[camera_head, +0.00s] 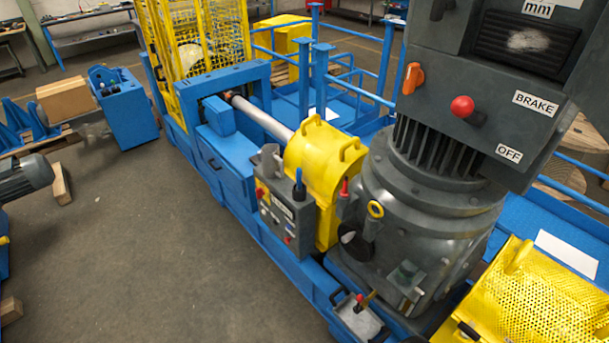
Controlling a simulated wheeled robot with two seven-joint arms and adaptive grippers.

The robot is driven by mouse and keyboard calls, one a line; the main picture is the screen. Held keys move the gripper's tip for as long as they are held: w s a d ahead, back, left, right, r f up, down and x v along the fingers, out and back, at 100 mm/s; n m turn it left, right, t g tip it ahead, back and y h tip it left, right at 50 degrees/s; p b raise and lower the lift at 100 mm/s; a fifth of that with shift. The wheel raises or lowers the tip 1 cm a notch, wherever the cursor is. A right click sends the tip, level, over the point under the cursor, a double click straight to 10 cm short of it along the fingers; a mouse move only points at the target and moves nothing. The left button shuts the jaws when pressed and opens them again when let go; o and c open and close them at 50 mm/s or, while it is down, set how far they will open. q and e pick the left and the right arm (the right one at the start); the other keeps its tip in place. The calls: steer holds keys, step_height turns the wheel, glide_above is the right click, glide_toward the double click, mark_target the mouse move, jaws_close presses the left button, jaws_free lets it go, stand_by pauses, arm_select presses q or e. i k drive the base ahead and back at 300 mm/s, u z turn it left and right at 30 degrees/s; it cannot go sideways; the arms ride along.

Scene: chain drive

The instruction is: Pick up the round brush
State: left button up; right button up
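I cannot make out a round brush for certain. A small blue-topped upright object (299,181) stands at the right end of the grey control box, with a dark lower part; I cannot tell if it is a brush. A small grey tray (366,325) at the bottom centre holds a little red piece (359,298) and a thin yellowish-brown piece (369,299), both too small to identify. Neither of my grippers shows in the head view.
The grey control box (283,212) sits on the blue machine's front side, beside a yellow cover (325,155). A large grey motor (425,215) and a control panel (485,100) fill the right. Yellow perforated guard (530,300) at lower right. Floor (150,240) at left is open.

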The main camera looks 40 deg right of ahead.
mark_target(299, 170)
steer(key=z, duration=0.7)
steer(key=i, duration=0.9)
steer(key=z, duration=0.95)
